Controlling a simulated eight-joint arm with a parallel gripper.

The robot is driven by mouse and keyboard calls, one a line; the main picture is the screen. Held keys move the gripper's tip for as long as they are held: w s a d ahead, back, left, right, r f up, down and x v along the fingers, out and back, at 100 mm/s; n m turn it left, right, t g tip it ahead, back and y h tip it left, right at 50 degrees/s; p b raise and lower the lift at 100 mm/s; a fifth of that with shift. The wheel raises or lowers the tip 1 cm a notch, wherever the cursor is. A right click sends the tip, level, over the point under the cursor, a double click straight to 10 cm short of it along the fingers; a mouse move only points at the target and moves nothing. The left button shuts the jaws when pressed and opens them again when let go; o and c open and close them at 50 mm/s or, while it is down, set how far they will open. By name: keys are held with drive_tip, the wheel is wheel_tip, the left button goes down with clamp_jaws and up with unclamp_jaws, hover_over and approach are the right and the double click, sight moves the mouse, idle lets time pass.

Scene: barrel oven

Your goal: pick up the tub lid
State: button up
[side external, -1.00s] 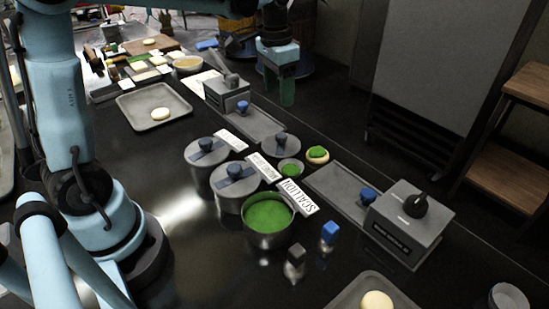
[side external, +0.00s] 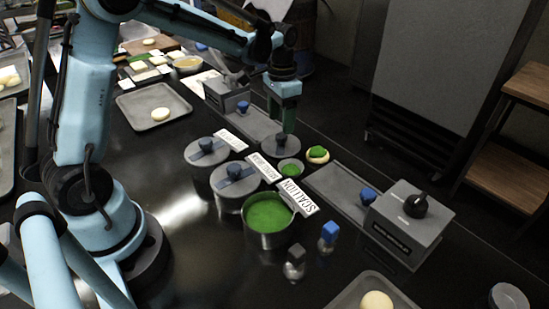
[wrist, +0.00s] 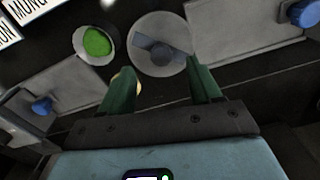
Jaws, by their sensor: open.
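The loose tub lid (side external: 274,150) is a round grey disc lying on the counter behind the open tub. In the wrist view, the lid (wrist: 144,62) shows a dark bar across it and a round dark knob (wrist: 163,53). My gripper (side external: 287,130) is above the lid and hides part of it and its knob in the side view. In the wrist view, my gripper's green fingers (wrist: 161,68) are apart, with the lid beyond and between them. Nothing is between the fingers. The open tub (side external: 270,240) holds green scallion.
Two lidded tubs (side external: 206,150) (side external: 236,183) stand left of the lid. A small bowl of scallion (side external: 290,168) and a topped dough piece (side external: 317,155) sit close to its right. Grey boxes (side external: 227,95) (side external: 408,225) with trays stand on either side.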

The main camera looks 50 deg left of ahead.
sight(281, 135)
drive_tip(key=shift+w+f, duration=0.1)
drive_tip(key=shift+f, duration=2.15)
drive_tip(key=c, duration=1.1)
